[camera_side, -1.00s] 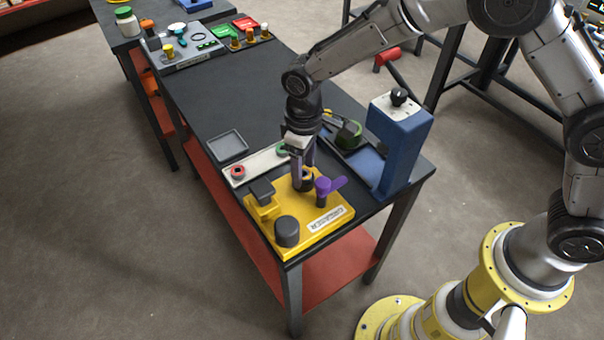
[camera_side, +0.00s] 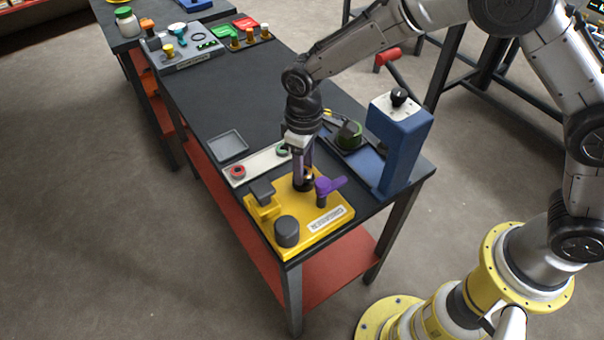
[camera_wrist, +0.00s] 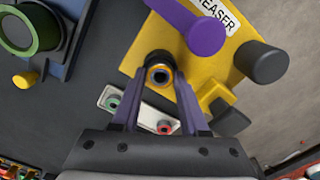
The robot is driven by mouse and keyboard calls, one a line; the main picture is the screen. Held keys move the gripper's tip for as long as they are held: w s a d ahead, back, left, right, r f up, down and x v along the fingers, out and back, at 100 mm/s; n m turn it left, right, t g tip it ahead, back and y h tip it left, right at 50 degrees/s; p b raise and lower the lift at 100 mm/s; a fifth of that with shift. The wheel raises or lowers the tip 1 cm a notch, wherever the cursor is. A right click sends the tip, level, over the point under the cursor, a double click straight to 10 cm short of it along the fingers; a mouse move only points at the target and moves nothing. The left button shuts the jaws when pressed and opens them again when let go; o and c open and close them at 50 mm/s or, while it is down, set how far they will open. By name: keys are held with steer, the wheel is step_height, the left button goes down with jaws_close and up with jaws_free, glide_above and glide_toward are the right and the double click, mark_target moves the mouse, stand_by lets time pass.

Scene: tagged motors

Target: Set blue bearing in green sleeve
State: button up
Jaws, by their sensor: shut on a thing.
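My gripper (camera_side: 304,180) points down over the yellow fixture (camera_side: 328,222). Its two purple fingers are shut on a small round bearing (camera_wrist: 160,75), which shows a brass-coloured ring with a bluish centre in the wrist view. The bearing is at or just above the dark round post of the fixture; whether it is clear of it I cannot tell. The green sleeve (camera_side: 282,149) is a small ring on the white plate (camera_side: 258,166), behind the fingers in the side view; it also shows in the wrist view (camera_wrist: 112,102).
A red ring (camera_side: 238,171) sits on the same plate. The fixture carries a purple lever (camera_side: 329,186) and a dark knob (camera_side: 287,231).

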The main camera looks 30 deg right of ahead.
mark_target(309, 168)
steer(key=shift+r, duration=1.05)
steer(key=n, duration=0.3)
steer(key=shift+s, duration=0.1)
steer(key=n, duration=0.3)
steer(key=shift+d+r, duration=0.1)
steer(key=shift+d, duration=0.05)
steer(key=n, duration=0.2)
steer(key=d+n, duration=0.1)
steer(key=shift+w+r+n, duration=0.25)
steer(key=shift+n, duration=0.05)
steer(key=w+d+r+n, duration=0.1)
steer(key=d+n, duration=0.2)
steer(key=d, duration=0.2)
steer(key=w+d+r+n, duration=0.1)
steer(key=w+d+n, duration=0.1)
steer(key=d, duration=0.3)
steer(key=w+d+r+n, duration=0.1)
steer(key=d+n, duration=0.2)
steer(key=d, duration=0.2)
steer(key=shift+w+r+n, duration=0.3)
steer(key=shift+r, duration=0.05)
steer(key=shift+d+f, duration=0.1)
steer(key=shift+d, duration=0.3)
steer(key=shift+f, duration=1.8)
